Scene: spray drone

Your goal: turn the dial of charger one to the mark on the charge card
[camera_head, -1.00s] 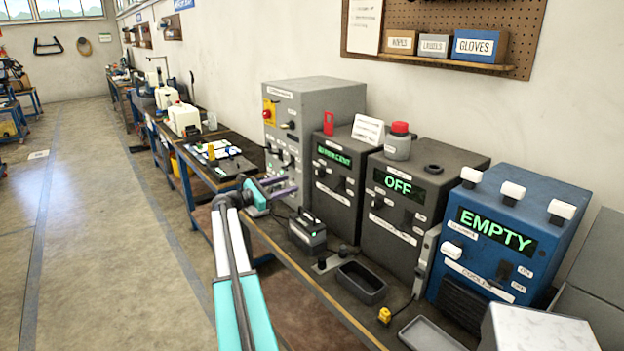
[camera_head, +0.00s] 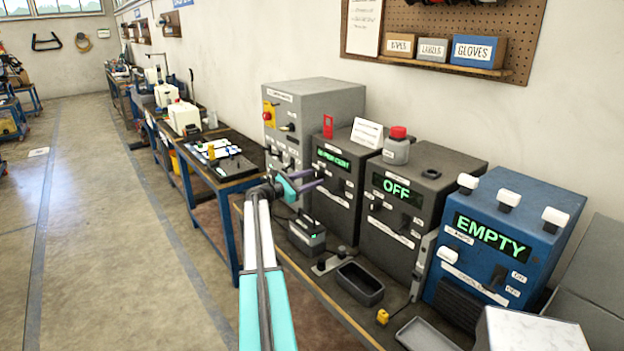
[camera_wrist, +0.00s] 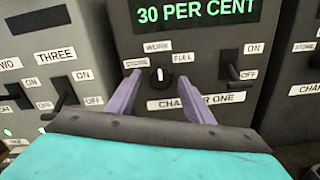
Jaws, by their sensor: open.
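Charger one (camera_head: 337,187) is a dark grey box in the middle of the bench. In the wrist view its green display (camera_wrist: 197,12) reads "30 PER CENT". Its dial (camera_wrist: 160,78) is a small black knob with a white pointer, set among the labels "WORK", "FULL" and one too small to read. My gripper (camera_wrist: 168,80) is open, its purple fingers to either side of the dial, with no clear contact. In the head view my gripper (camera_head: 315,180) is in front of the charger's face. A white card (camera_head: 367,133) stands on top of the boxes; its writing is unreadable.
A switch (camera_wrist: 230,68) with "ON" and "OFF" labels sits right of the dial. A grey cabinet (camera_head: 330,100) with switches stands to the left. A box showing "OFF" (camera_head: 440,165) and a blue box showing "EMPTY" (camera_head: 530,205) stand to the right. A tray (camera_head: 360,283) lies in front.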

